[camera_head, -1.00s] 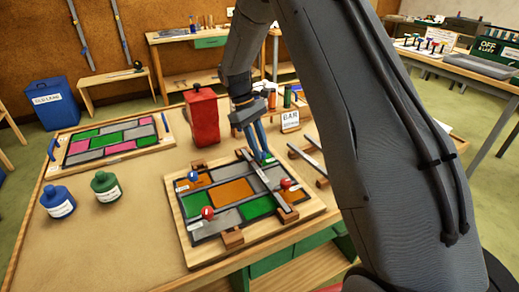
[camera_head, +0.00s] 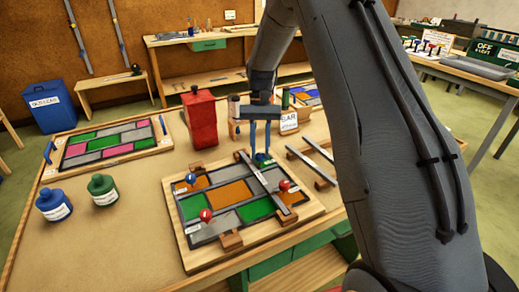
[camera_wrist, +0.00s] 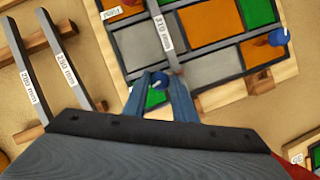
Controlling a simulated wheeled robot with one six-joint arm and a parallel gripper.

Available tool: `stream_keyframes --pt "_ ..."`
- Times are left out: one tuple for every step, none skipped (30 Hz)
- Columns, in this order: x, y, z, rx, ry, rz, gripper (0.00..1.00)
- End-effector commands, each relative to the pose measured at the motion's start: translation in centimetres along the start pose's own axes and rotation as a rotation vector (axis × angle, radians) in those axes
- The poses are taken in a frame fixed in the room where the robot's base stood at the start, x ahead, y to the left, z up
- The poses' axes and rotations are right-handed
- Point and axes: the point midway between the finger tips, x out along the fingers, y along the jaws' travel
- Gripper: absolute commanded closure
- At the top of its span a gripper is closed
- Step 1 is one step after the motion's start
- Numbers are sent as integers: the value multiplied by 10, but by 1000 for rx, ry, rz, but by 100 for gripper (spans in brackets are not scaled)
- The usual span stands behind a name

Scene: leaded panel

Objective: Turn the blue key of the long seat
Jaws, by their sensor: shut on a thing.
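My gripper (camera_wrist: 162,90) is shut on a small blue key (camera_wrist: 160,81), which sits between its blue fingers in the wrist view. In the head view my gripper (camera_head: 261,153) points down at the far edge of the leaded panel board (camera_head: 185,248), and the key is mostly hidden there. A grey bar labelled 310 mm (camera_wrist: 161,32) lies across the panel, its end close to the key; it also shows in the head view (camera_head: 262,180). Another blue key (camera_head: 191,178) stands at the panel's left side.
Red knobs (camera_head: 206,215) (camera_head: 285,185) stand on the panel. Two loose bars (camera_wrist: 63,58) (camera_wrist: 27,72) lie beside it on wooden supports. A red can (camera_head: 199,118) stands behind. Blue (camera_head: 54,205) and green (camera_head: 103,190) bottles stand left, with clear table around them.

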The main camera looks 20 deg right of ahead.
Motion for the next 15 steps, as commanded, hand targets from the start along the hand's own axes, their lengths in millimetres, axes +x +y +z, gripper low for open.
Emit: stream_keyframes --pt "0 1 0 40 0 -17 98" --pt "0 1 0 64 1 -27 98" --pt "0 2 0 95 1 -39 98" --pt "0 2 0 117 0 -49 98" --pt "0 2 0 140 0 -58 98" --pt "0 3 1 166 0 -69 98" --pt "0 3 1 187 0 -77 98" --pt "0 2 1 205 0 -85 98" --pt "0 3 0 229 1 -95 98" --pt "0 3 0 244 1 -101 98" --pt "0 3 0 260 1 -108 98" --pt "0 3 1 279 1 -116 98" --pt "0 3 1 292 0 -122 98" --pt "0 3 1 305 0 -127 98" --pt "0 3 1 320 0 -132 98"
